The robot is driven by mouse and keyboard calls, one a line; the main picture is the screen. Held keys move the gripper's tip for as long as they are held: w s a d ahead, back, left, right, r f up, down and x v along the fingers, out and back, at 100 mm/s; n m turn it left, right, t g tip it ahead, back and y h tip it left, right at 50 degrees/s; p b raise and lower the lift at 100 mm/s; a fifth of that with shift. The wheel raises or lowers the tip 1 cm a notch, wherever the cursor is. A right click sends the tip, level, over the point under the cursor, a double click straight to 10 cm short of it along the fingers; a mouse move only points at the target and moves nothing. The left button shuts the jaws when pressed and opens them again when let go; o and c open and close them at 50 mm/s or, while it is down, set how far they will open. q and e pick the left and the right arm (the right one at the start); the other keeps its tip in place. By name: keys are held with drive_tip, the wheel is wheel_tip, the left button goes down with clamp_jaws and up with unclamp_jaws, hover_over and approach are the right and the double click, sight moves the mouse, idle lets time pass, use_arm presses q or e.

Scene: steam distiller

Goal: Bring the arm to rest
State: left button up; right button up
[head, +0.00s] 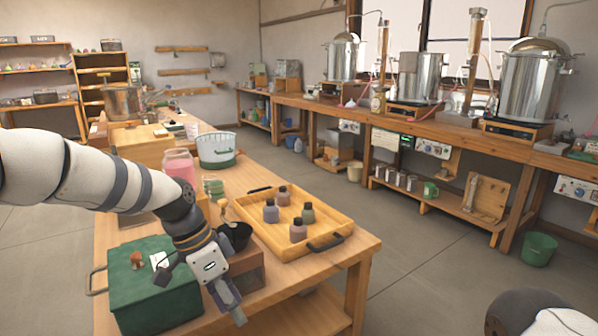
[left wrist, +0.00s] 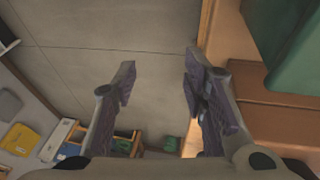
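My left arm reaches in from the left in the head view. Its gripper (head: 232,304) points down beside the near edge of the wooden table (head: 345,258), close to the green box (head: 150,290). In the left wrist view the two fingers of this gripper (left wrist: 160,70) stand apart with nothing between them, over bare floor. The table edge and a green surface lie to the right of the fingers there. Only a rounded part of my right arm shows at the bottom right of the head view; its gripper is out of view.
A wooden tray (head: 262,222) with several small bottles stands on the table. A black cup (head: 236,235), a jar of pink liquid (head: 178,165) and a white-green bucket (head: 217,148) are near the arm. Floor (head: 430,265) is clear right of the table, up to the distiller bench (head: 455,130).

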use_arm(q)
drive_tip(key=s+f+n+g+y, duration=0.1)
drive_tip(key=s+f+n, duration=0.4)
drive_tip(key=s+f, duration=1.35)
drive_tip(key=s+a+n+y+p, duration=0.1)
drive_tip(key=s+a+n, duration=0.2)
drive_tip(key=s, duration=1)
drive_tip(key=s+a+n+g+y+p, duration=0.1)
drive_tip(key=s+a+n, duration=0.2)
drive_tip(key=s+a, duration=0.4)
drive_tip(key=s, duration=0.7)
drive_tip(key=shift+s+n+y, duration=0.3)
drive_tip(key=shift+n+y, duration=0.1)
use_arm(e)
drive_tip(key=w+r, duration=0.1)
drive_tip(key=w+r+t, duration=0.1)
drive_tip(key=shift+r, duration=0.35)
use_arm(q)
drive_tip(key=shift+f, duration=0.1)
